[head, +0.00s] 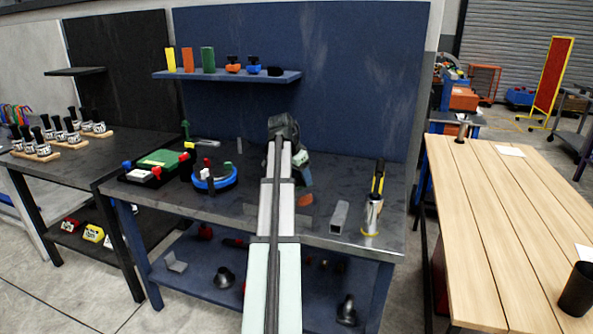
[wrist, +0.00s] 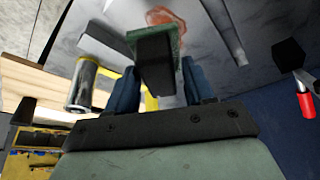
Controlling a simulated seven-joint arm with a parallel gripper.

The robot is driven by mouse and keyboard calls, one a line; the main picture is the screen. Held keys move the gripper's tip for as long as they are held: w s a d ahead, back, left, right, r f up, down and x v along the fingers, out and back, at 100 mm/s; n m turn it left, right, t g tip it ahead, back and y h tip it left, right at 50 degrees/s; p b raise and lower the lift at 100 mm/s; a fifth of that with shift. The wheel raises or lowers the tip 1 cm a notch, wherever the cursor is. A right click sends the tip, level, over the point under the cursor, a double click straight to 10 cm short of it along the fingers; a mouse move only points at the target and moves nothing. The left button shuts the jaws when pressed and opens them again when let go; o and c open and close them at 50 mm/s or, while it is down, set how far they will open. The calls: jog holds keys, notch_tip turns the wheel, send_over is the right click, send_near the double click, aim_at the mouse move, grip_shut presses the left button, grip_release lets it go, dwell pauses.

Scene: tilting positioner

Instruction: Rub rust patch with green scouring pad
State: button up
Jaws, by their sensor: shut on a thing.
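My gripper (wrist: 158,88) is shut on a dark block-shaped grip with the green scouring pad (wrist: 178,42) at its far end. The pad's green edge shows in the wrist view, but its underside is hidden. The rust patch (wrist: 165,16) is a reddish-orange stain on grey metal, just beyond the pad at the top of the wrist view. In the head view the rust patch (head: 305,200) shows as an orange spot on the workbench, right of my arm. My arm mostly hides the gripper and pad there. I cannot tell whether the pad touches the metal.
A square metal tube (head: 340,217) and a can holding yellow-black tools (head: 372,215) stand right of the patch on the bench (head: 265,210). A blue ring-shaped fixture (head: 215,181) and a black tray with green (head: 158,165) lie left. A shelf (head: 228,75) hangs behind.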

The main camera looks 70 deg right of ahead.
jog(key=shift+s+a+m+g+y, duration=0.1)
jog(key=shift+a+m+g+y, duration=0.1)
jog(key=shift+m, duration=0.35)
jog(key=shift+s+a+m+g+y, duration=0.1)
jog(key=shift+m+g, duration=0.1)
jog(key=shift+m, duration=0.35)
jog(key=shift+f, duration=0.2)
jog(key=shift+f, duration=3.1)
jog(key=shift+d+f, duration=0.8)
jog(key=shift+c, duration=0.3)
jog(key=shift+d, duration=4.5)
jog(key=shift+a+f, duration=0.1)
jog(key=shift+a, duration=5.4)
jog(key=d, duration=1.1)
jog(key=shift+d, duration=0.2)
jog(key=shift+a, duration=5.5)
jog(key=shift+r, duration=4.15)
